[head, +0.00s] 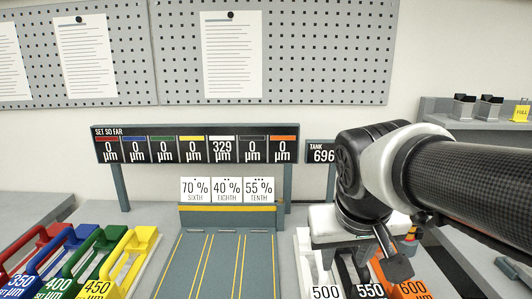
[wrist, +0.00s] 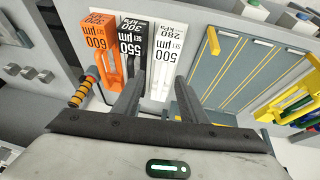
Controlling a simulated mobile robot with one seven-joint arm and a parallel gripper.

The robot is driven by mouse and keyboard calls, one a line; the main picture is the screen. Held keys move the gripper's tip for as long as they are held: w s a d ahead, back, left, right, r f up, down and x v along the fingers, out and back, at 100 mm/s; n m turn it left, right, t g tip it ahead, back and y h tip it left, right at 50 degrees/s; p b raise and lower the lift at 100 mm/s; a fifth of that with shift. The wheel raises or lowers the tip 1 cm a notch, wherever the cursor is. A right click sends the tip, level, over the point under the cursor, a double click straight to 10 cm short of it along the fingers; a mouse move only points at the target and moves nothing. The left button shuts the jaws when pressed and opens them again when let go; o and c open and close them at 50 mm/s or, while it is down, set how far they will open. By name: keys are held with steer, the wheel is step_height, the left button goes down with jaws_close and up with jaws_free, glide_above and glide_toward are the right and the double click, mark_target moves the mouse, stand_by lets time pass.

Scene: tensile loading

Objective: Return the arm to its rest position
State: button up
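My arm (head: 460,185) reaches in from the right in the head view, with its wrist bent down over the right-hand blocks. My gripper (wrist: 160,78) shows in the wrist view with its two fingers apart and nothing between them. One finger shows in the head view (head: 392,262), above the black and orange blocks. The white 500 block (wrist: 165,60), black 550 block (wrist: 132,45) and orange 600 block (wrist: 100,45) stand in a row beyond the fingers. The arm and gripper hide parts of these blocks in the head view.
A grey board with yellow lines (head: 222,265) lies in the middle, with three percentage cards (head: 227,189) behind it. Coloured handled blocks (head: 120,262) stand at left. A display (head: 195,144) reads 329 under white; the tank sign (head: 321,152) reads 696. A shelf (head: 470,125) is at right.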

steer(key=s+f+y, duration=0.1)
steer(key=s+f, duration=0.1)
steer(key=s, duration=0.5)
step_height(320, 180, up, 16)
steer(key=p, duration=1.5)
steer(key=shift+f+t, duration=0.25)
steer(key=shift+t, duration=0.05)
